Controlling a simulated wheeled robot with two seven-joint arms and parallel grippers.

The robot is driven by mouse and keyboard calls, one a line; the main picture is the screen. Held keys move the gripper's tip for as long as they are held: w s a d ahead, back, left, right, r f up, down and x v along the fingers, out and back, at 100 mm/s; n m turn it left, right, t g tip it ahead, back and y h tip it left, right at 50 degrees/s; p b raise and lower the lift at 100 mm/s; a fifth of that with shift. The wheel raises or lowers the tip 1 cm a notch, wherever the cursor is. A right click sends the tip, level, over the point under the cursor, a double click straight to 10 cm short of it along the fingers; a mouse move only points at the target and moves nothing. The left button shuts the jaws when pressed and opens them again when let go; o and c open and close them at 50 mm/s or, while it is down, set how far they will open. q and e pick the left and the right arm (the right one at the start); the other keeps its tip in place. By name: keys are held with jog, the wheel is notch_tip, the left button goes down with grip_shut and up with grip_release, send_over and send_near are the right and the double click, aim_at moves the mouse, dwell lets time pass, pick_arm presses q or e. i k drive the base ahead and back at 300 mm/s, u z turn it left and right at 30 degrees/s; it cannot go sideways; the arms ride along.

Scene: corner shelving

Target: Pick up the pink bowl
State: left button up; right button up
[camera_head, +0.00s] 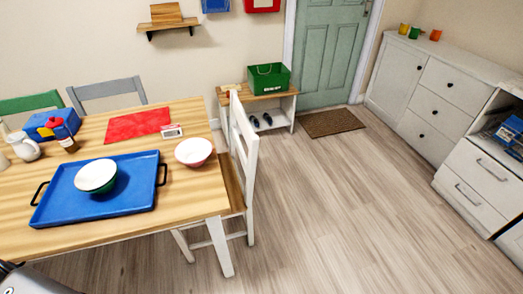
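The pink bowl (194,152) stands upright on the wooden table (190,215), near its right edge. Its inside is white and pink shows on its outer side. It looks empty. It is just right of a blue tray (130,201), apart from the tray's black handle. Neither of my grippers can be made out in this view.
A white bowl with a green outside (96,175) is on the tray. A red mat (138,124), a white jug (24,148) and a small bottle (67,141) are behind. A white chair (243,145) stands at the table's right edge. Floor (340,215) to the right is clear.

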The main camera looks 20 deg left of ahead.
aim_at(194, 153)
jog(key=z, duration=0.7)
jog(key=i, duration=3.05)
jog(key=u, duration=2.95)
